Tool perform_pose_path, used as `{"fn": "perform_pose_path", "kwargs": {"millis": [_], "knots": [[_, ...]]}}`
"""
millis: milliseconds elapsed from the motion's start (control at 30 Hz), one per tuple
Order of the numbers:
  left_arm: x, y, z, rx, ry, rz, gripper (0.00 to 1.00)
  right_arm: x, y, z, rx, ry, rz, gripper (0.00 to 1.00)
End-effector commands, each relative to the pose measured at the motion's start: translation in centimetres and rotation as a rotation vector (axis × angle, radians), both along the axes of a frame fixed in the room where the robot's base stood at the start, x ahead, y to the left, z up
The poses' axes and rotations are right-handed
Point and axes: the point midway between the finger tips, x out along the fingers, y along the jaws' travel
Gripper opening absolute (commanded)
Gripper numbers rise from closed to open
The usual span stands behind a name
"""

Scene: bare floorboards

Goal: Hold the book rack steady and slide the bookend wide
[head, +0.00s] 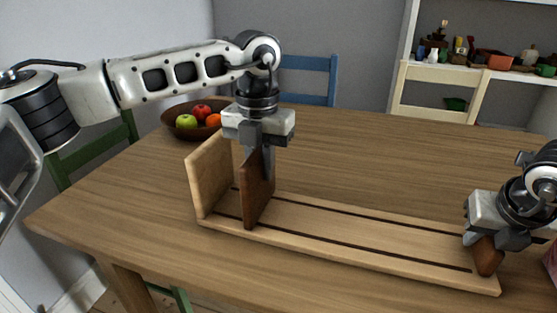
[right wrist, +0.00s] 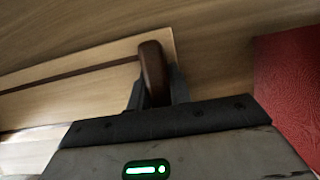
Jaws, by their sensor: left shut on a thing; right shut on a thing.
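The book rack (head: 350,232) is a long pale wooden base with two dark grooves, lying on the table. A pale upright panel (head: 209,175) stands at its left end. The bookend (head: 257,190), a dark brown upright board, stands on the base a short way right of that panel. My left gripper (head: 262,160) points down and is shut on the bookend's upper part. My right gripper (head: 488,243) is shut on a dark brown end block (head: 488,260) at the rack's right end. The right wrist view shows this block (right wrist: 153,70) between the fingers.
A brown bowl (head: 175,121) of fruit stands behind the left end. A red thing (right wrist: 290,80) lies beside the right gripper. Chairs stand around the table, with a shelf (head: 505,72) behind. The base is bare between the bookend and end block.

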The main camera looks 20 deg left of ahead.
Motion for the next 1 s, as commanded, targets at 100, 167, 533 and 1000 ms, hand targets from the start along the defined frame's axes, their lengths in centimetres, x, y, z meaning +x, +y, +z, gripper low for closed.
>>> {"fn": "perform_pose_path", "kwargs": {"millis": [100,167,533,1000], "knots": [[-0.2,-3.4,0.0,-0.004,0.001,-0.011,0.0,0.0,0.2,0.1,0.002,-0.002,0.004,0.0],[-0.2,-4.9,0.1,-0.004,0.0,-0.012,0.0,0.0,0.3,0.1,0.002,-0.002,0.004,0.0],[-0.5,-11.6,0.1,-0.008,0.0,-0.008,0.0,0.0,0.4,0.1,0.004,-0.002,0.007,0.0],[-0.5,-12.5,0.2,-0.009,0.0,-0.008,0.0,0.0,0.4,0.1,0.006,-0.002,0.009,0.0]]}}
